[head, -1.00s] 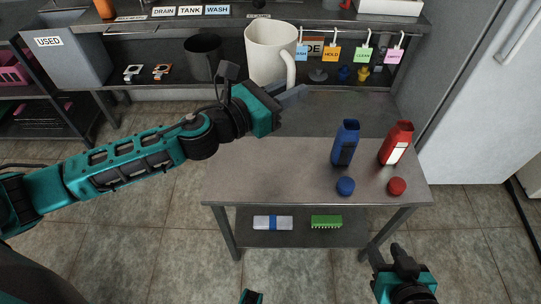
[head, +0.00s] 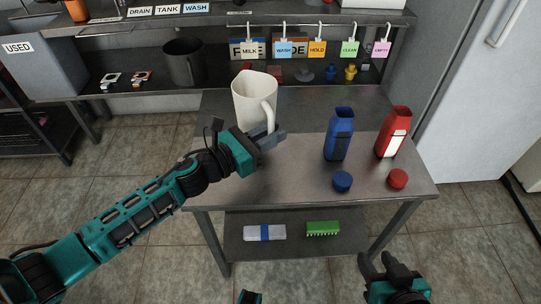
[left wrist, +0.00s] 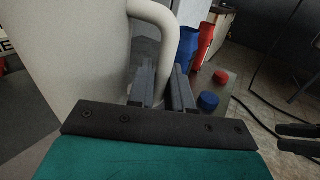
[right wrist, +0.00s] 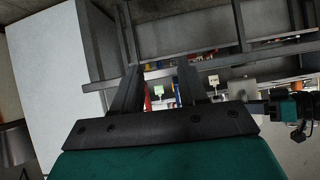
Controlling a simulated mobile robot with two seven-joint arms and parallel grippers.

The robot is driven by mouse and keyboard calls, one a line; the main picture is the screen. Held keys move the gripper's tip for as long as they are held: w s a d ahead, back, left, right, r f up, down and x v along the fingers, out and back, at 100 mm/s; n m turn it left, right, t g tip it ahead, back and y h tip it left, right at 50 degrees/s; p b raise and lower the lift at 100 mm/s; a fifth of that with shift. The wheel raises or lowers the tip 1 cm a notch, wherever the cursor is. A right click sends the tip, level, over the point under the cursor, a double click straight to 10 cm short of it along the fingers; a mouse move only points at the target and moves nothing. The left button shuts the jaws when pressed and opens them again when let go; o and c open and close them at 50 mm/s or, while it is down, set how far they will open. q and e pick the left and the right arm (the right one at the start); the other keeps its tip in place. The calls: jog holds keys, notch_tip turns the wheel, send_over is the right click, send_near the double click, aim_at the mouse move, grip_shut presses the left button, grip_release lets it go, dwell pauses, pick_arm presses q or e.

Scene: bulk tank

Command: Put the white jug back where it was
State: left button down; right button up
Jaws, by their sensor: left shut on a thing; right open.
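The white jug (head: 252,100) is over the left part of the steel table, slightly tilted, its handle toward the right. My left gripper (head: 268,138) is shut on the lower part of the jug's handle. In the left wrist view the jug (left wrist: 75,50) fills the left side and the handle runs down between the fingers (left wrist: 162,88). Whether the jug's base touches the table is hard to tell. My right gripper (head: 385,268) is open and empty in front of the table's right side; its spread fingers show in the right wrist view (right wrist: 160,90).
A blue bottle (head: 339,135) and a red bottle (head: 392,132) stand on the table (head: 290,185), with a blue cap (head: 342,182) and a red cap (head: 397,179) before them. A dark grey jug (head: 184,64) stands on the back shelf (head: 215,75). Hanging tags (head: 317,48) line the rail.

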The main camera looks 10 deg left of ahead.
pick_arm(q)
jog(key=shift+f, duration=0.45)
notch_tip(320, 180, down, 4)
jog(key=shift+r+b, duration=0.2)
jog(key=shift+b, duration=0.8)
jog(key=shift+f, duration=0.25)
jog(key=c, duration=1)
grip_release()
jog(key=shift+c, duration=0.2)
pick_arm(e)
jog(key=shift+w+a+f, duration=0.25)
jog(key=shift+a, duration=0.25)
pick_arm(q)
jog(key=shift+r, duration=0.15)
pick_arm(e)
jog(key=shift+r, duration=0.1)
pick_arm(q)
jog(key=shift+s+a, duration=0.1)
jog(key=shift+s, duration=0.05)
jog(key=v, duration=1.1)
jog(key=shift+s+a+p, duration=0.25)
jog(key=shift+p, duration=0.15)
pick_arm(e)
jog(key=shift+d, duration=0.2)
